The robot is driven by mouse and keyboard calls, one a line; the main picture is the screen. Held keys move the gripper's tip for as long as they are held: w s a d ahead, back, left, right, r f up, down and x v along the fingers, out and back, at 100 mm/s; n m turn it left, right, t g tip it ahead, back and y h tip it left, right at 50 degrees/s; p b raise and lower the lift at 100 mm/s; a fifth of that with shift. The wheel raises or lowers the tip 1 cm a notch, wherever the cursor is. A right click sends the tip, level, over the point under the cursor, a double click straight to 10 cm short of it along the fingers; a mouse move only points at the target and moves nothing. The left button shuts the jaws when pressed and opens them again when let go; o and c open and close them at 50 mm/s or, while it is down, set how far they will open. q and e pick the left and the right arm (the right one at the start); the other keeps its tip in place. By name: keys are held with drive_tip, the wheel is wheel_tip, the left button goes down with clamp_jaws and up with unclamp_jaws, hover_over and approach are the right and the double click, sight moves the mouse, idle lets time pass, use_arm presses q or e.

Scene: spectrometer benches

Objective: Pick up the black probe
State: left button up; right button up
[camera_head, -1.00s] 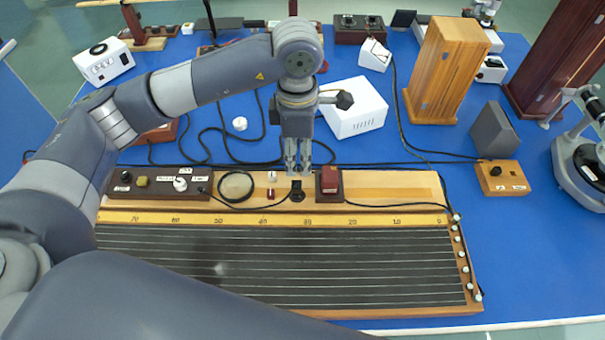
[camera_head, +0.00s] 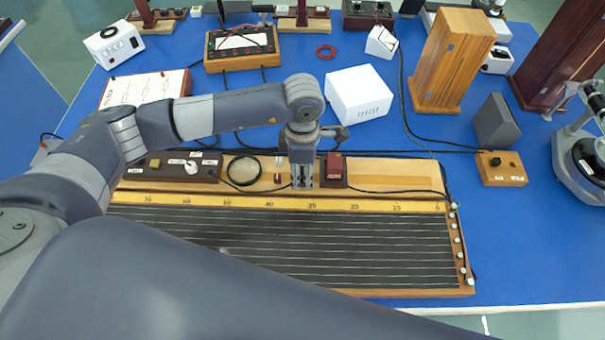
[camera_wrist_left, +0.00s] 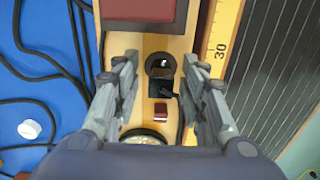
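The black probe (camera_wrist_left: 164,72) shows in the left wrist view as a round black piece with a blocky part, on the pale wooden strip of the long wire board. My left gripper (camera_wrist_left: 157,66) is open, with one finger on each side of the probe and a gap to both. In the head view my left gripper (camera_head: 302,184) points straight down over the strip, left of the red block (camera_head: 334,165), and hides the probe. I cannot tell how far the fingertips are above the strip. My right gripper is not in view.
The long board (camera_head: 330,203) carries a numbered scale and dark wire bed. A round ring (camera_head: 243,170) and control box (camera_head: 170,168) lie left on the strip. A white box (camera_head: 358,94) stands behind. Black cables run along the strip's back edge.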

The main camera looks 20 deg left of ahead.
use_arm(q)
clamp_jaws()
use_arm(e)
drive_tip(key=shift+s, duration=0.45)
use_arm(q)
drive_tip(key=shift+r, duration=0.15)
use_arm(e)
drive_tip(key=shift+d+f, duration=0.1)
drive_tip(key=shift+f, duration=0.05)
